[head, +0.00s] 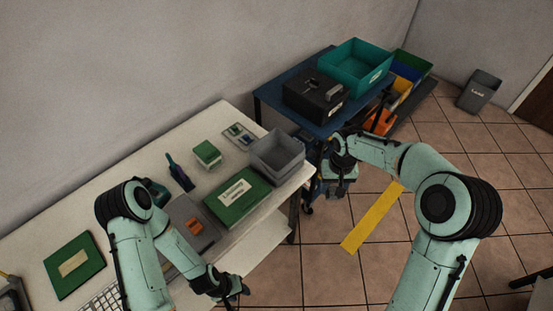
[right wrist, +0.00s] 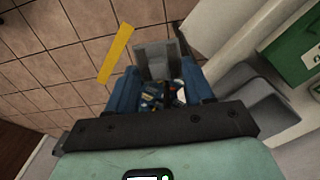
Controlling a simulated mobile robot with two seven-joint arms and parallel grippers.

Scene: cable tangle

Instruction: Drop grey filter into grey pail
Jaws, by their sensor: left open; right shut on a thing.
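My right gripper (head: 338,190) is shut and held over the floor, just right of the table's corner. In the right wrist view a grey block (right wrist: 155,60), which looks like the grey filter, shows at the jaws; the exact grip is partly hidden. My left gripper (head: 236,289) is open and empty near the table's front edge.
The white table (head: 262,262) carries a green box (head: 238,198), a grey case (head: 187,226) and a green board (head: 74,262). A blue cart (head: 270,95) holds a black case (head: 316,92) and a teal crate (head: 356,64). A yellow strip (head: 372,218) marks the otherwise open floor.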

